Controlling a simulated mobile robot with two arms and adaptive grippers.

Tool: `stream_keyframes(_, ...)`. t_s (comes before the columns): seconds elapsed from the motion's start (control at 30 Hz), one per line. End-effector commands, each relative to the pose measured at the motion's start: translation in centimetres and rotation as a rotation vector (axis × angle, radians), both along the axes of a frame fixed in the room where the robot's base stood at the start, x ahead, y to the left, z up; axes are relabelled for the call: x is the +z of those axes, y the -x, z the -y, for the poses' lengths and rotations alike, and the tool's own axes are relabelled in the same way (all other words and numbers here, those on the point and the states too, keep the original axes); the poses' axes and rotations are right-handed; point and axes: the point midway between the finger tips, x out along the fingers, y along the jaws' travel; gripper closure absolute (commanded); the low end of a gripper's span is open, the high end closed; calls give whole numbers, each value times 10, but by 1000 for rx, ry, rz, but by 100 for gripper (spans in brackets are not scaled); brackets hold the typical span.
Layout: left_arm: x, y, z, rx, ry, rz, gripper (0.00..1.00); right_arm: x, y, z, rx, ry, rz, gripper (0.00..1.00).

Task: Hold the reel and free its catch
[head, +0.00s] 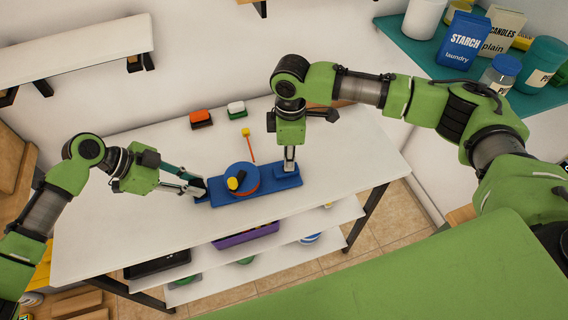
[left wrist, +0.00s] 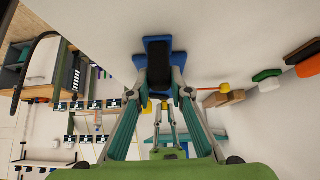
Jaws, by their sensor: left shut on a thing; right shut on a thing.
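The reel (head: 245,175) is a round blue drum with an orange rim. It sits on a long blue base (head: 222,199) on the white table and has a yellow and black piece on top. My left gripper (head: 193,188) is shut on a black upright piece at the base's left end. In the left wrist view this black piece (left wrist: 158,75) stands between the fingertips (left wrist: 160,90), in front of blue. My right gripper (head: 290,166) points down at the base's right end, shut on a blue part there. Its fingers mostly hide what they grip. I cannot tell which part is the catch.
A red-topped block (head: 200,117) and a white-topped block (head: 236,107) lie further back. A teal shelf (head: 425,50) with jars and boxes is at right. The left tabletop (head: 120,225) is clear.

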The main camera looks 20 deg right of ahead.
Motion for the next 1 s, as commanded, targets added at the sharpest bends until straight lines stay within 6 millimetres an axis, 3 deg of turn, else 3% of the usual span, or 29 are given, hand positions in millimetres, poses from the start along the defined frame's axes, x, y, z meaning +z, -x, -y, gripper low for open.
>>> stream_keyframes(0.7,-1,0,-2,1,-5,0,100,0,0,12,-4,6,-1,100)
stream_keyframes(0.73,-1,0,-2,1,-5,0,100,0,0,12,-3,6,-1,79)
stream_keyframes(0.8,-1,0,-2,1,-5,0,100,0,0,12,-3,6,-1,65)
stream_keyframes(1.0,-1,0,-2,1,-4,0,100,0,0,10,-2,3,0,65)
